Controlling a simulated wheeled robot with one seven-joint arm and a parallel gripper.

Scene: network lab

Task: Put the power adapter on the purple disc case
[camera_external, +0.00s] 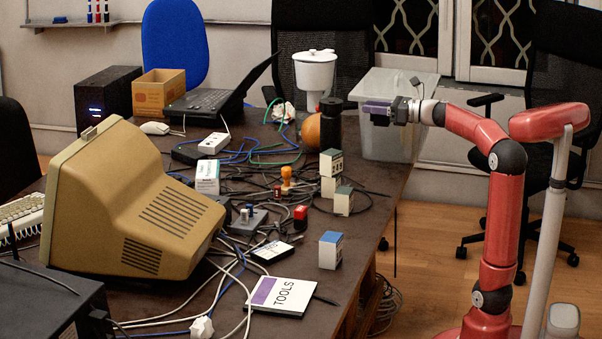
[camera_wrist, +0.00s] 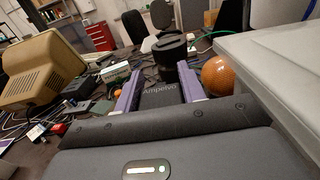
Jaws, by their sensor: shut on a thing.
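My gripper (camera_external: 377,110) is shut on the black power adapter (camera_external: 380,121), held up in front of the lidded plastic bin, above table height. In the wrist view, my gripper's purple fingers (camera_wrist: 160,84) stand on either side of the adapter (camera_wrist: 158,98), whose top carries pale lettering. The disc case (camera_external: 283,295) is a flat white case with a purple strip and the word TOOLS. It lies near the table's front edge in the external view, far to the lower left of my gripper.
The translucent bin (camera_external: 400,140) stands close beside my gripper. A dark canister (camera_external: 331,124) and orange ball (camera_external: 312,131) are nearby. Small boxes (camera_external: 331,162), tangled cables and a beige monitor (camera_external: 130,205) crowd the table. A blue-topped box (camera_external: 331,250) stands near the case.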

